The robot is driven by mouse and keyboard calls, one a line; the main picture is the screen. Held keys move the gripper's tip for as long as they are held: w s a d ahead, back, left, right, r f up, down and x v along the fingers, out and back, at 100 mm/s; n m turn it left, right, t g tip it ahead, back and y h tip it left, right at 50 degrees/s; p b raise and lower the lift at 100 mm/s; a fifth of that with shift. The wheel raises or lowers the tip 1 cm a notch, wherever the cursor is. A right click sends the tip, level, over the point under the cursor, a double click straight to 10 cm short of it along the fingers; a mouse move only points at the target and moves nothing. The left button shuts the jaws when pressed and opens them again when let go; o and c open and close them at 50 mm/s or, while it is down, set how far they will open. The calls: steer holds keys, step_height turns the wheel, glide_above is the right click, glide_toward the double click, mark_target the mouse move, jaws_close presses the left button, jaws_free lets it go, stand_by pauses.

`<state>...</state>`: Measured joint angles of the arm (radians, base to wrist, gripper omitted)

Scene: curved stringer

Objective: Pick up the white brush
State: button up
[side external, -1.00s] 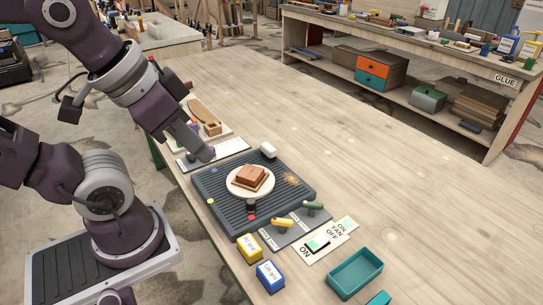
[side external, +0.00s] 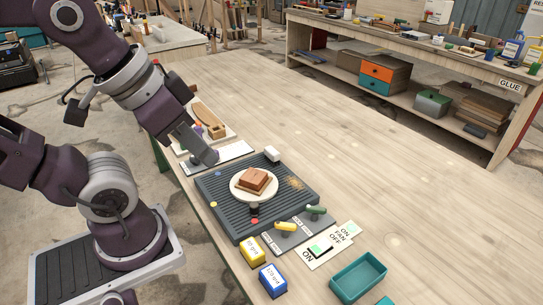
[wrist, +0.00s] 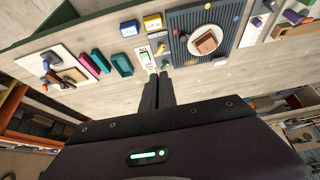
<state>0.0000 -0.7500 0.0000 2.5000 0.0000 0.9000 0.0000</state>
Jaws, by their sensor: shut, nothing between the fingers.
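A small white block-like thing (side external: 272,154), which may be the white brush, sits at the back edge of the dark grooved panel (side external: 222,205) in the side view. Its bristles are too small to make out. My gripper (side external: 211,159) is above the table to the left of it, near the panel's back left corner, apart from it. In the wrist view my gripper (wrist: 160,74) has its two fingers together, with nothing between them.
A round pale disc (side external: 243,195) with a brown wooden block (side external: 256,181) sits on the panel. Yellow (side external: 252,250) and blue (side external: 271,279) grit blocks, a switch plate (side external: 342,238) and a teal tray (side external: 358,277) lie in front. The table's right side is clear.

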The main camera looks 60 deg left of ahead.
steer(key=o, duration=1)
steer(key=n+g, duration=0.6)
steer(key=n, duration=1.2)
glide_above(272, 150)
steer(key=d, duration=0.1)
steer(key=f, duration=1.9)
steer(key=shift+w+d+f, duration=0.15)
steer(key=shift+w+f, duration=0.05)
steer(key=shift+f, duration=0.15)
steer(key=f, duration=0.2)
steer(key=a+f, duration=0.1)
steer(key=f, duration=0.4)
steer(key=shift+s+a+f, duration=0.1)
steer(key=shift+s+a, duration=0.05)
steer(key=shift+s, duration=0.05)
